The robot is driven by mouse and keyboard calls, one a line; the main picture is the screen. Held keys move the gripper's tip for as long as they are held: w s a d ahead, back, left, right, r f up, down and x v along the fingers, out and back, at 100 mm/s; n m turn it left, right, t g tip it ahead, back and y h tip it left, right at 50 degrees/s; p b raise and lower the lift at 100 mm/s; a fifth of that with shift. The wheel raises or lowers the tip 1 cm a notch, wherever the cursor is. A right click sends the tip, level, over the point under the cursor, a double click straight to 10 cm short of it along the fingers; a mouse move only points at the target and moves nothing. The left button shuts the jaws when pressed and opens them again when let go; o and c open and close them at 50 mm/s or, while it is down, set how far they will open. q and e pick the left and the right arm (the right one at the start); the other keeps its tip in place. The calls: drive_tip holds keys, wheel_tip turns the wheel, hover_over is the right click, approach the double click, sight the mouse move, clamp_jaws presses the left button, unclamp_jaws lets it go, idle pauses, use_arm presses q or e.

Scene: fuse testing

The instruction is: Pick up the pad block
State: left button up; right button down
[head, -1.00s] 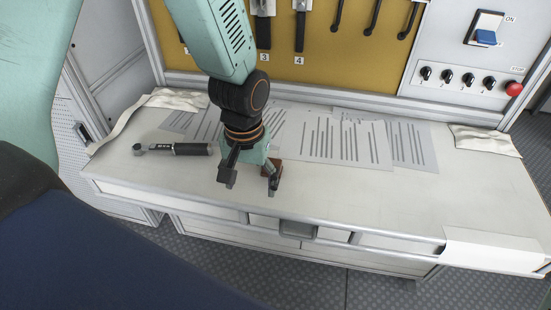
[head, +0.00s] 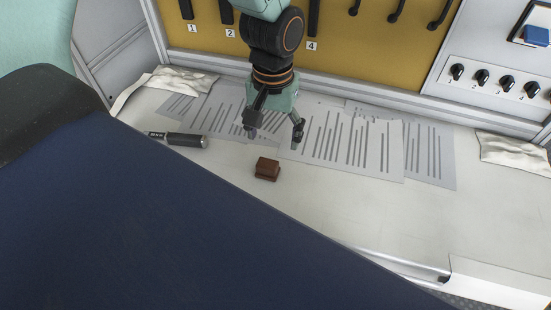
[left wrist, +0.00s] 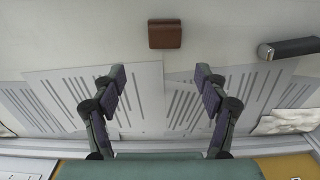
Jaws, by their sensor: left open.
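The pad block is a small brown block (head: 267,168) lying on the pale workbench, in front of the printed sheets. It also shows in the left wrist view (left wrist: 165,35), at the top middle, beyond the fingertips. My left gripper (head: 274,138) is open and empty above the sheets, behind the block in the head view and apart from it. In the left wrist view its two fingers (left wrist: 160,75) are spread wide with nothing between them. My right gripper is not in view.
A dark-handled tool (head: 186,140) lies left of the block. Several striped paper sheets (head: 345,145) cover the back of the bench. White cloths (head: 515,152) lie at the bench's sides. A yellow tool panel (head: 375,45) rises behind. The bench right of the block is clear.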

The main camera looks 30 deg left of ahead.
sight(269, 159)
use_arm(q)
drive_tip(key=shift+s+a+f+b, duration=0.2)
drive_tip(key=shift+s+f, duration=0.1)
drive_tip(key=shift+f, duration=0.25)
drive_tip(key=shift+s+a+f+b, duration=0.2)
drive_tip(key=shift+s+f, duration=0.05)
drive_tip(key=shift+f, duration=0.3)
drive_tip(key=f, duration=0.1)
drive_tip(key=f+b, duration=0.1)
drive_tip(key=f, duration=0.2)
drive_tip(key=shift+w+d+f, duration=0.2)
drive_tip(key=shift+d+f, duration=0.05)
drive_tip(key=shift+f, duration=0.15)
drive_tip(key=shift+s+a+f, duration=0.1)
drive_tip(key=shift+f, duration=0.2)
drive_tip(key=shift+s+a, duration=0.15)
drive_tip(key=shift+w+d, duration=0.2)
drive_tip(key=shift+c, duration=2)
drive_tip(key=shift+s+a, duration=0.15)
drive_tip(key=shift+s, duration=0.05)
drive_tip(key=c, duration=0.9)
